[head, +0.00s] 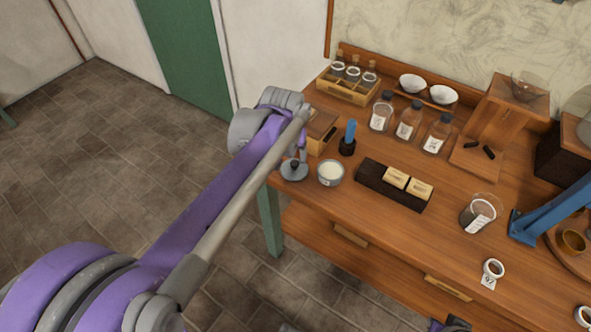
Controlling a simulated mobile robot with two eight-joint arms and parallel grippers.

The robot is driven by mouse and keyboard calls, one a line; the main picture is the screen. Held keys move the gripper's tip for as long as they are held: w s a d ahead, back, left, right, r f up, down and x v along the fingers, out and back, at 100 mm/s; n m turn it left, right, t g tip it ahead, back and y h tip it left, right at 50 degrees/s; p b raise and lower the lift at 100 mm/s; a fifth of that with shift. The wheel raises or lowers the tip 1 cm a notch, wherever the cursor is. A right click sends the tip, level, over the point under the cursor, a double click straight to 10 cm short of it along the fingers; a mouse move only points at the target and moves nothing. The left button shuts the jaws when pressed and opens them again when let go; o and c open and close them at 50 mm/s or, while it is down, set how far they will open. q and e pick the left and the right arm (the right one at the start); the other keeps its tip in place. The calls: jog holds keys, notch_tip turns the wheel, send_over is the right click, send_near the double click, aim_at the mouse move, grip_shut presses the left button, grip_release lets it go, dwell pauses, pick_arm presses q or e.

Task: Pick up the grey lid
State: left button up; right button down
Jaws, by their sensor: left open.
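The grey lid (293,172) is a round disc with a dark knob, lying near the left end of the wooden table. My left gripper (298,156) is right above the lid, its fingers pointing down around or beside the knob; I cannot tell whether they touch it. The left gripper is open. My left arm hides part of the table's left end. A white-filled bowl (330,174) stands just right of the lid.
A blue stick in a dark holder (348,143) and a wooden box (320,128) stand behind the lid. A dark tray with two labelled blocks (372,180) lies to the right. Bottles (408,123) stand farther back. The table edge (310,201) is close in front.

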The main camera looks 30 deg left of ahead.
aim_at(295, 163)
pick_arm(q)
jog(key=shift+w+x, duration=0.15)
jog(key=shift+x, duration=1.25)
jog(key=shift+w+x, duration=0.2)
jog(key=shift+x, duration=1.15)
jog(key=shift+d+r, duration=0.15)
grip_shut()
